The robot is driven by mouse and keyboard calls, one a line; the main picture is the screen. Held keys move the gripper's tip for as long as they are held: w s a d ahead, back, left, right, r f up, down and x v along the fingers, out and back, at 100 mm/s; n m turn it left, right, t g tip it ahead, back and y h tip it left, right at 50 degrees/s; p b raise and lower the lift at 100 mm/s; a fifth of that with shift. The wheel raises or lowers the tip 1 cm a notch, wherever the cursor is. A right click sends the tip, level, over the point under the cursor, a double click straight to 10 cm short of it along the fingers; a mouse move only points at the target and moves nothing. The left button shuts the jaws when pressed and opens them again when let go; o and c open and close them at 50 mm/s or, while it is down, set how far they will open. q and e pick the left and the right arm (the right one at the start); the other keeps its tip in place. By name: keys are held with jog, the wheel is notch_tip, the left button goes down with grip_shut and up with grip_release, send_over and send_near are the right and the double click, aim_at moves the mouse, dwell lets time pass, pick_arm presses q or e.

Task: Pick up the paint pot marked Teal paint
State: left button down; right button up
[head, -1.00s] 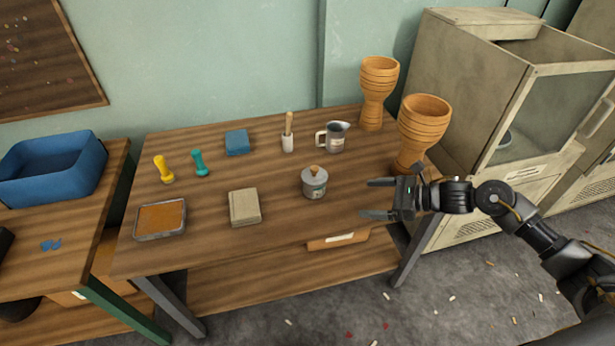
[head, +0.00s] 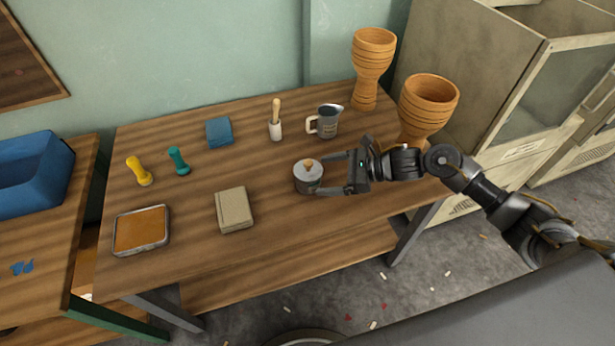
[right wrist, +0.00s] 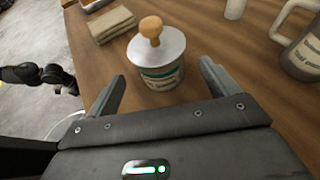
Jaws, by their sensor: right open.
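The paint pot (head: 308,178) is a small grey-white tin with a flat lid and an orange-brown knob, upright on the wooden table. In the right wrist view the pot (right wrist: 160,66) shows a pale label with a teal band; its lettering is too small to read. My right gripper (head: 334,173) is open at the pot's right side, its fingers pointing left toward it. In the right wrist view my right gripper (right wrist: 161,80) has one finger on either side of the pot's near part, not closed on it. My left gripper is not in view.
A grey jug (head: 325,121) and a white holder with a wooden handle (head: 275,122) stand behind the pot. Two orange goblet drums (head: 371,68) (head: 428,103) stand at the table's right end, one close behind my right arm.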

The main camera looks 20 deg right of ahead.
aim_at(308, 176)
jog(key=shift+x, duration=0.75)
jog(key=p+x, duration=0.1)
jog(key=x, duration=0.2)
jog(key=shift+w+a, duration=0.15)
jog(key=shift+a, duration=0.2)
jog(key=shift+w+a+f, duration=0.15)
jog(key=shift+a+f, duration=0.05)
jog(key=shift+a, duration=0.1)
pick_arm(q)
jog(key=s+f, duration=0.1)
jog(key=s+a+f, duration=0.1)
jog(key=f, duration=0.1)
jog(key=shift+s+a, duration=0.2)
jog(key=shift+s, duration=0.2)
pick_arm(e)
jog(key=c, duration=1.2)
